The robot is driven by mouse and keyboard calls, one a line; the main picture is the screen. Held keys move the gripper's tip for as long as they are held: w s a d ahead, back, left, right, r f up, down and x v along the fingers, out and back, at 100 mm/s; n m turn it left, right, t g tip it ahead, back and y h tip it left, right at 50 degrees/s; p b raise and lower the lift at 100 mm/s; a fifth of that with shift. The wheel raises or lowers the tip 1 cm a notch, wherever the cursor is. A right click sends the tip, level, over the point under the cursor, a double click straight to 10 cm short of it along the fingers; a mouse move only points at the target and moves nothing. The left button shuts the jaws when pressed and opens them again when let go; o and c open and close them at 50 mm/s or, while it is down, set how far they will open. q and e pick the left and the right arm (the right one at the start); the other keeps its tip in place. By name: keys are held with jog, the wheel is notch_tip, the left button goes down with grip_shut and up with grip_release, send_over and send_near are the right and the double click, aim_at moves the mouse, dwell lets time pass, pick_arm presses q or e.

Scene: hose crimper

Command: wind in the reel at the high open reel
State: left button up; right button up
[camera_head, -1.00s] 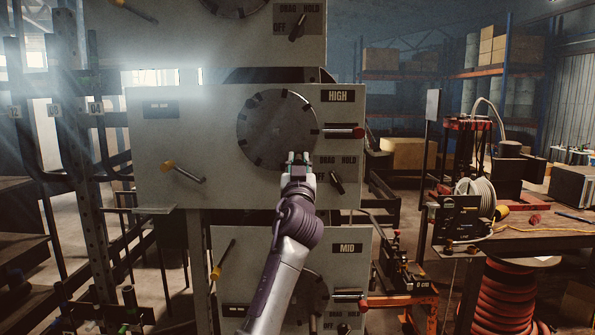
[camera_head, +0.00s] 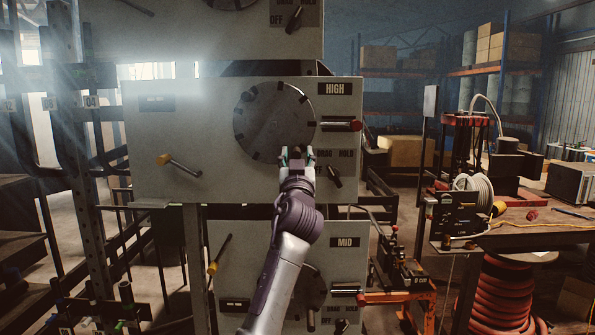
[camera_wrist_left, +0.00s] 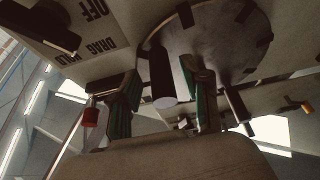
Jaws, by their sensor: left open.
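The panel marked HIGH (camera_head: 215,175) has a dark round notched disc (camera_head: 265,120). My left gripper (camera_head: 298,157) is in front of the disc's lower right edge. In the left wrist view the disc (camera_wrist_left: 228,35) fills the top, and a dark cylindrical handle (camera_wrist_left: 163,82) sticks out from it. My left gripper's green-padded fingers (camera_wrist_left: 163,98) are open, one on each side of this handle, with gaps visible. The head view hides the handle behind the gripper. A DRAG/HOLD selector knob (camera_head: 335,176) is just right of the gripper. My right gripper is not in view.
A red-ended lever (camera_head: 354,126) juts right above the gripper. The MID panel (camera_head: 262,240) is below, and another panel (camera_head: 200,35) is above. A bench (camera_head: 540,233) stands at right.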

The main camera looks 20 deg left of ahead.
pick_arm(q)
jog(key=v, duration=1.1)
jog(key=shift+d, duration=0.15)
jog(key=shift+s+r, duration=0.1)
